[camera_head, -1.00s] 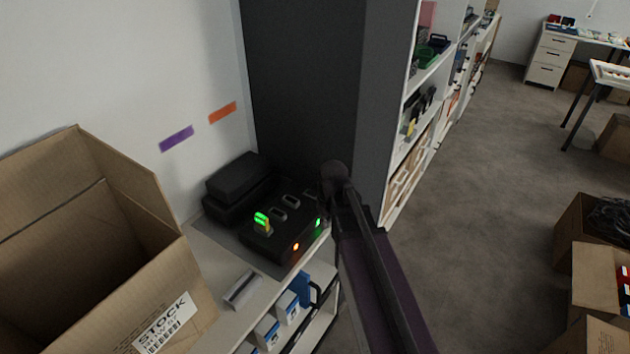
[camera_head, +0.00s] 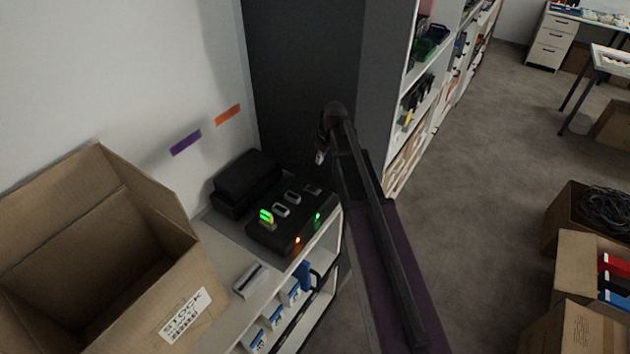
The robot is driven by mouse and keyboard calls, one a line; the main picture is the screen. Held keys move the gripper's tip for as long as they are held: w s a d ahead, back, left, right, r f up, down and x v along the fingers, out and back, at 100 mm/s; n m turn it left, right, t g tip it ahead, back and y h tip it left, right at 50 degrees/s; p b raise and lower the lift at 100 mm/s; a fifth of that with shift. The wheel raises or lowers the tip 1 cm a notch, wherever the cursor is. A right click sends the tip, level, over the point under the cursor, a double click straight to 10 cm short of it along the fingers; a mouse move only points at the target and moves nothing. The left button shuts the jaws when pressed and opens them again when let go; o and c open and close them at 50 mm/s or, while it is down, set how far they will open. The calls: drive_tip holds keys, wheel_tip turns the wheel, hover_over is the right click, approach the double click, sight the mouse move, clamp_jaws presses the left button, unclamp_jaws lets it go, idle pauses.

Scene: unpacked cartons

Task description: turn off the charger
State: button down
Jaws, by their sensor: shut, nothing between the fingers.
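The charger (camera_head: 273,238) is a low black box on the white shelf unit beside the wall. A rocker-like piece (camera_head: 267,216) on its top glows green. Several pale-rimmed slots sit on its top, and its front face shows an orange light (camera_head: 297,240) and a green light (camera_head: 318,216). My gripper (camera_head: 320,158) hangs at the end of my arm, above and behind the charger's right end in the picture, apart from it. It is small in view, shut and empty.
A black case (camera_head: 245,178) lies behind the charger. An open carton (camera_head: 150,270) stands at the left, with a small grey block (camera_head: 251,280) between. A tall dark cabinet (camera_head: 300,80) rises behind my gripper. Open grey floor (camera_head: 480,170) lies to the right.

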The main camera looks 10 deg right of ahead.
drive_tip(key=shift+w+f, duration=0.1)
drive_tip(key=shift+w, duration=0.05)
idle(0.4)
drive_tip(key=b, duration=1)
hover_over(314, 189)
drive_tip(key=x, duration=0.3)
drive_tip(key=s+d+x, duration=0.1)
drive_tip(key=x, duration=0.5)
drive_tip(key=shift+s+d+f, duration=0.1)
drive_tip(key=shift+d+f, duration=0.15)
drive_tip(key=shift+f, duration=0.2)
drive_tip(key=shift+s+d+f+b, duration=0.1)
drive_tip(key=shift+f+b, duration=0.85)
drive_tip(key=shift+s+d+f+b, duration=0.1)
drive_tip(key=shift+f+b, duration=0.8)
drive_tip(key=shift+a, duration=0.1)
